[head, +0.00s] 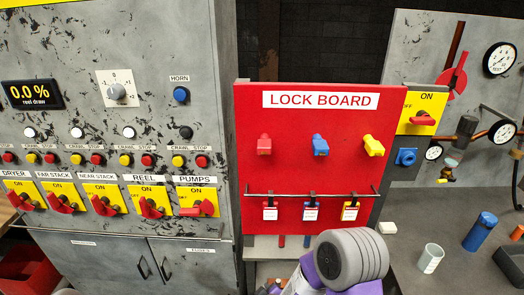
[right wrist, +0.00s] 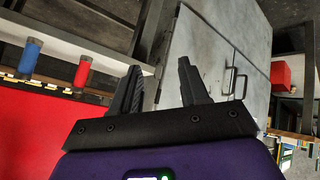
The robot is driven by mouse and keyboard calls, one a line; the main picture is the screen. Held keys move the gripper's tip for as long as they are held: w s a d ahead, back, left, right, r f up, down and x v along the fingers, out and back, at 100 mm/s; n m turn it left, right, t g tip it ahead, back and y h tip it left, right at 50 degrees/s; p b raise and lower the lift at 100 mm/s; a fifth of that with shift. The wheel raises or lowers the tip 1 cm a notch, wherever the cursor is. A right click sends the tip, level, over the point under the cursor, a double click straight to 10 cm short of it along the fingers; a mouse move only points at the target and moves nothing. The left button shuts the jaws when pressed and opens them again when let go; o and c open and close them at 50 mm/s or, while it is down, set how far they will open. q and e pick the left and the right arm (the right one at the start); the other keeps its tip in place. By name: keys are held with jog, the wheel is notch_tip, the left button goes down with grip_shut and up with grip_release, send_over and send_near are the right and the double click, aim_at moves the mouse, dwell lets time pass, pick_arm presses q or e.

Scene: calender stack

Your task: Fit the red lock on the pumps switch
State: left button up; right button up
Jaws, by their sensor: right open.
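A red lock-shaped piece (head: 265,145) sits at the upper left of the red lock board (head: 345,160), beside a blue one (head: 320,145) and a yellow one (head: 373,146). The pumps switch (head: 200,208) is the rightmost on the grey panel; its red handle lies roughly level on a yellow plate, and no lock shows on it. My right arm (head: 345,258) shows low in the head view, in front of the board's bottom. In the right wrist view my right gripper (right wrist: 159,66) is open, with nothing between its fingers. My left gripper is not in view.
Tags in red, blue and yellow (head: 311,211) hang along a rail on the board. The grey cabinet (head: 150,262) stands left of the board.

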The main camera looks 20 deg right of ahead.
aim_at(264, 154)
jog(key=w+r+n+t+h+p, duration=0.2)
jog(key=r+p, duration=0.3)
jog(key=r, duration=1)
jog(key=w+d+r+n+t+h+p, duration=0.1)
jog(key=r+p, duration=0.4)
jog(key=r, duration=1)
jog(key=w+r+n+t+h+p, duration=0.2)
jog(key=r+n+t+p, duration=0.3)
jog(key=r, duration=1.1)
jog(key=shift+w+d+t+h, duration=0.3)
jog(key=shift+w+d, duration=0.1)
jog(key=shift+w, duration=0.35)
jog(key=shift+w+d+f, duration=0.1)
jog(key=shift+w+d, duration=0.05)
jog(key=shift+w, duration=0.3)
jog(key=b+x, duration=0.1)
jog(key=x, duration=0.2)
jog(key=shift+w+d, duration=0.1)
jog(key=shift+w, duration=0.3)
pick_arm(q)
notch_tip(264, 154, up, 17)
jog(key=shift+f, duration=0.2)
pick_arm(e)
jog(key=shift+x, duration=1.15)
grip_shut()
